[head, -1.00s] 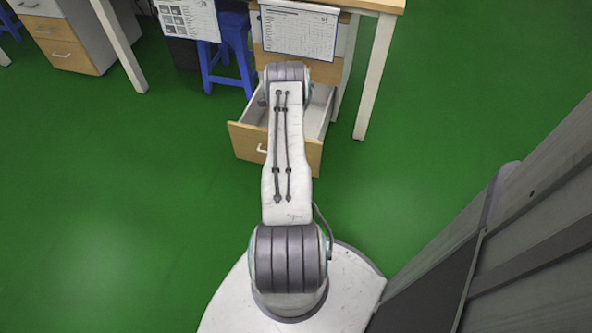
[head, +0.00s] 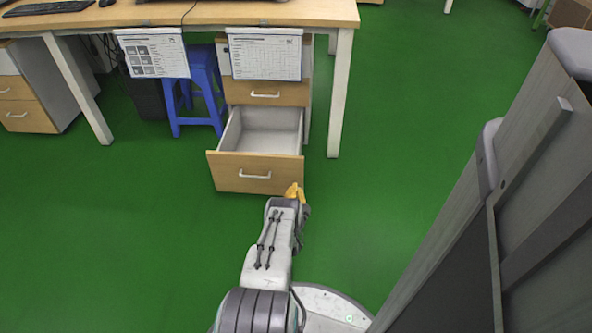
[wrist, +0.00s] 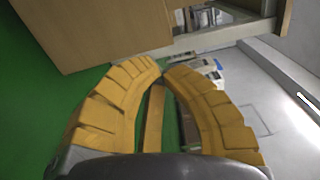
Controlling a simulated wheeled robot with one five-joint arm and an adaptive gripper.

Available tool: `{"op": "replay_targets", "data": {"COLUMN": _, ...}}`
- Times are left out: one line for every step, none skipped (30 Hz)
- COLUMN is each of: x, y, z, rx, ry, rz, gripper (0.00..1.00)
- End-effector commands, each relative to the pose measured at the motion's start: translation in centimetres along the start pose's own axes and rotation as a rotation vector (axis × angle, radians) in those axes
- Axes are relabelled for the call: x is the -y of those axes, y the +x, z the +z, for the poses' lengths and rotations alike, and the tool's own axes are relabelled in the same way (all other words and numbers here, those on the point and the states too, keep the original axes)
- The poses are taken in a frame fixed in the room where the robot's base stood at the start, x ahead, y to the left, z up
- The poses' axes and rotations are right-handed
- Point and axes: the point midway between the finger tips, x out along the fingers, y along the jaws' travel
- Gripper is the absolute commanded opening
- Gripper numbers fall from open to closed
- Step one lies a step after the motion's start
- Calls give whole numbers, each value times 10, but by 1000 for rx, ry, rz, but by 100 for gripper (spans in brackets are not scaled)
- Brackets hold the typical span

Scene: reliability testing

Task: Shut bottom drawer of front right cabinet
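The bottom drawer (head: 232,168) of the cabinet under the desk is pulled well out. It has a wooden front with a pale handle (head: 255,175) and an empty grey inside. A wooden panel, apparently its front (wrist: 95,30), fills the top left of the wrist view. My gripper (head: 294,188) is beside the lower right corner of the drawer front; I cannot tell if it touches. In the wrist view, the yellow fingers of my gripper (wrist: 161,73) come together at the tips with nothing held. The drawer above (head: 265,95) is closed.
The wooden desk (head: 200,14) stands over the cabinet, with a desk leg (head: 340,95) at its right. A blue stool (head: 203,90) is left of the cabinet. Green floor is clear left of my arm.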

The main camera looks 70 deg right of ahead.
Motion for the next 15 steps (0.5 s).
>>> {"op": "replay_targets", "data": {"x": -4, "y": 6, "z": 0, "rx": 0, "ry": -1, "rz": -2, "gripper": 0}}
{"op": "replay_targets", "data": {"x": -4, "y": 10, "z": 0, "rx": 0, "ry": -1, "rz": -2, "gripper": 0}}
{"op": "replay_targets", "data": {"x": -5, "y": 15, "z": 0, "rx": 0, "ry": -1, "rz": -2, "gripper": 0}}
{"op": "replay_targets", "data": {"x": -5, "y": 21, "z": 0, "rx": 0, "ry": -1, "rz": -3, "gripper": 0}}
{"op": "replay_targets", "data": {"x": -5, "y": 27, "z": 0, "rx": 0, "ry": -1, "rz": -4, "gripper": 0}}
{"op": "replay_targets", "data": {"x": -4, "y": 35, "z": 0, "rx": 1, "ry": -1, "rz": -4, "gripper": 0}}
{"op": "replay_targets", "data": {"x": -4, "y": 41, "z": 0, "rx": 1, "ry": -1, "rz": -4, "gripper": 0}}
{"op": "replay_targets", "data": {"x": -5, "y": 46, "z": 0, "rx": 1, "ry": -2, "rz": -3, "gripper": 0}}
{"op": "replay_targets", "data": {"x": -5, "y": 53, "z": 0, "rx": 1, "ry": -2, "rz": -4, "gripper": 0}}
{"op": "replay_targets", "data": {"x": -6, "y": 59, "z": 0, "rx": 1, "ry": -2, "rz": -3, "gripper": 0}}
{"op": "replay_targets", "data": {"x": -5, "y": 64, "z": 0, "rx": 1, "ry": -2, "rz": -3, "gripper": 0}}
{"op": "replay_targets", "data": {"x": -5, "y": 71, "z": 0, "rx": 1, "ry": -2, "rz": -3, "gripper": 0}}
{"op": "replay_targets", "data": {"x": -5, "y": 75, "z": 0, "rx": 1, "ry": -2, "rz": -3, "gripper": 0}}
{"op": "replay_targets", "data": {"x": -5, "y": 80, "z": 0, "rx": 1, "ry": -2, "rz": -2, "gripper": 0}}
{"op": "replay_targets", "data": {"x": -5, "y": 86, "z": 0, "rx": 1, "ry": -2, "rz": -2, "gripper": 0}}
